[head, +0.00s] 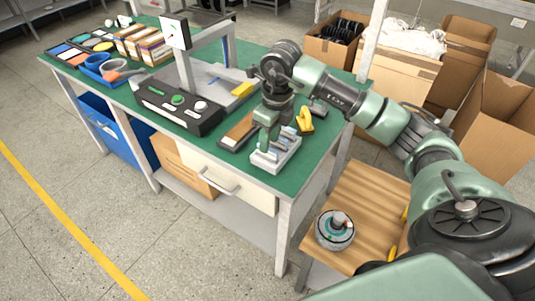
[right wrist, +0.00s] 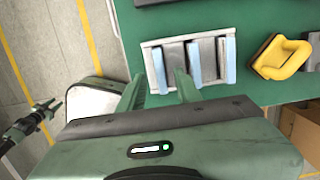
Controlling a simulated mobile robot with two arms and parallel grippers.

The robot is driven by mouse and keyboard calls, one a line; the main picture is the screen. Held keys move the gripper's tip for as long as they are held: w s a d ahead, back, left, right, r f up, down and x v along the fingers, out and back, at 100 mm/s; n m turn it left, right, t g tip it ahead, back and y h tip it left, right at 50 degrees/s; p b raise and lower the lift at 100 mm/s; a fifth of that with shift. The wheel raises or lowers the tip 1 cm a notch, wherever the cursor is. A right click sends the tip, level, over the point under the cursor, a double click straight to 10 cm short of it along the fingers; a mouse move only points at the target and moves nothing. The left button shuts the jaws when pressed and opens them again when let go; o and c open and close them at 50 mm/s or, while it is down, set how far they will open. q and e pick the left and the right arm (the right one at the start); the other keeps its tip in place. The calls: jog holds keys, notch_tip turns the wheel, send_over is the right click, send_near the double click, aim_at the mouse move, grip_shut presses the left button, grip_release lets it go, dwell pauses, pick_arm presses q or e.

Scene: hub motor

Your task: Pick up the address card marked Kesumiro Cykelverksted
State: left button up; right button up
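A light grey rack (head: 276,157) stands at the front right corner of the green table. It holds several upright pale-blue-edged pieces, seen edge-on, that look like cards; no writing on them is legible. In the right wrist view the rack (right wrist: 208,60) lies just beyond my fingers. My right gripper (right wrist: 160,92) is open and points down at the rack, its fingers on either side of the leftmost card (right wrist: 159,70). I cannot tell whether they touch it. In the head view the right gripper (head: 267,140) covers part of the rack. My left gripper (right wrist: 48,110) shows small over the floor and looks open.
A black control box (head: 178,107) is further left. Cardboard boxes stand behind.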

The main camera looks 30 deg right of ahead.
aim_at(268, 155)
jog(key=f, duration=0.4)
jog(key=shift+w+f+p, duration=0.1)
jog(key=shift+w+p, duration=0.25)
grip_shut()
